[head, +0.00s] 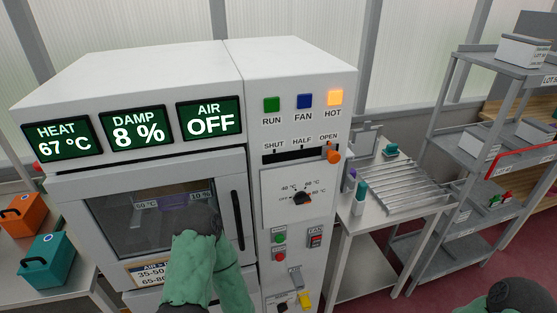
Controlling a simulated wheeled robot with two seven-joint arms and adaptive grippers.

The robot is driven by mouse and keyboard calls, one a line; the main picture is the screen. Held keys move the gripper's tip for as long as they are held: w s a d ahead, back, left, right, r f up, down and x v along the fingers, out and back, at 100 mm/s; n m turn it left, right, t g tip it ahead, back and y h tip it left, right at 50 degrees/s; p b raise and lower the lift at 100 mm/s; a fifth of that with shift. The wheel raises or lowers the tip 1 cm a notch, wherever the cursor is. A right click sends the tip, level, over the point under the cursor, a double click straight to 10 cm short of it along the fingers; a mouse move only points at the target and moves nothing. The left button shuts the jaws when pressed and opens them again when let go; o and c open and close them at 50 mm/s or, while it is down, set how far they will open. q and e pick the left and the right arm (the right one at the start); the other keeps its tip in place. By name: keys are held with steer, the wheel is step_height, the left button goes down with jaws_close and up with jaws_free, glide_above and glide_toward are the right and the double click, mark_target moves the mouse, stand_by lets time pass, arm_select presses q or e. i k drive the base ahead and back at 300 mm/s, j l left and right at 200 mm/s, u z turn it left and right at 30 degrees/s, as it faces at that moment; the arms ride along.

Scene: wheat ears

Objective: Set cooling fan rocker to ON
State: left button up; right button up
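The cooling fan rocker (316,240) is a small dark switch with red on it, under a FAN label on the lower right of the white dryer's control panel. Its markings and tilt are too small to read. The AIR display (209,119) reads OFF. The blue FAN lamp (305,100) looks dim beside the bright HOT lamp (335,97). My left arm rises in front of the dryer door, left of the rocker and apart from it in the picture. The dark end of my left gripper (202,219) shows, but its fingers are hidden. Only part of my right arm shows at bottom right.
A lever with an orange knob (333,155) stands at OPEN. A dial (302,198), green and red buttons (279,246) and a yellow switch (305,300) are near the rocker. The door handle (237,220) sticks out. A side table (345,235) and grey shelves (440,190) stand right.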

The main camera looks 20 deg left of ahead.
mark_target(315, 241)
steer(key=k+j, duration=0.15)
steer(key=j, duration=0.2)
steer(key=k+j, duration=0.15)
steer(key=j, duration=0.25)
steer(key=k+j, duration=0.15)
steer(key=j, duration=0.2)
steer(key=k+j+u, duration=0.1)
steer(key=j, duration=0.3)
steer(key=k+j, duration=0.15)
steer(key=j, duration=0.2)
steer(key=k+j, duration=0.15)
steer(key=j, duration=0.25)
